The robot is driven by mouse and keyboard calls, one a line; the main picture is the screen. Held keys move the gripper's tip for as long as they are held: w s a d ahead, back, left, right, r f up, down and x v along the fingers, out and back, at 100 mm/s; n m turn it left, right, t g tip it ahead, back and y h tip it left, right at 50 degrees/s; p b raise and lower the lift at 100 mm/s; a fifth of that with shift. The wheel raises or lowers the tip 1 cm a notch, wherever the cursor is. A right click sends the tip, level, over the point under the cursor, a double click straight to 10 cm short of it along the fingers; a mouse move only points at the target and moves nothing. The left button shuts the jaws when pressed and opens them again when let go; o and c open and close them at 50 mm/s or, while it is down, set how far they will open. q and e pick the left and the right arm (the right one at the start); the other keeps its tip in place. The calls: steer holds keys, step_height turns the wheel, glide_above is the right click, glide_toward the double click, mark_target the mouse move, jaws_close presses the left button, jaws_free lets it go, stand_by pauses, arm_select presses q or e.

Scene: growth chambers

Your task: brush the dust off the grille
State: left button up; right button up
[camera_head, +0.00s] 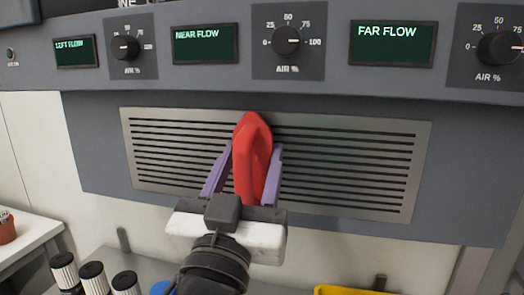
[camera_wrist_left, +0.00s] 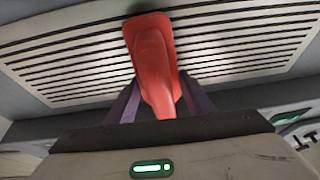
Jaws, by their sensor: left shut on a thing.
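The grille (camera_head: 345,160) is a pale metal panel with dark horizontal slots, set in the grey front below the dials. It also shows in the left wrist view (camera_wrist_left: 235,40). My left gripper (camera_head: 243,170), with purple fingers, is shut on a red brush (camera_head: 252,155). The brush points up in front of the grille, left of its middle, and hides part of the slots. It also shows in the left wrist view (camera_wrist_left: 155,65). I cannot tell whether its tip touches the grille. No bristles show, and I cannot make out dust. My right gripper is out of view.
Above the grille are dials (camera_head: 287,41) and green displays labelled NEAR FLOW (camera_head: 205,43) and FAR FLOW (camera_head: 391,43). Below stand several black-capped containers (camera_head: 92,272) at the left and a yellow object (camera_head: 350,290) at the bottom right. A white table (camera_head: 30,235) stands at far left.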

arm_select(q)
steer(key=shift+w+a, duration=0.25)
steer(key=shift+a, duration=0.35)
steer(key=shift+s, duration=0.1)
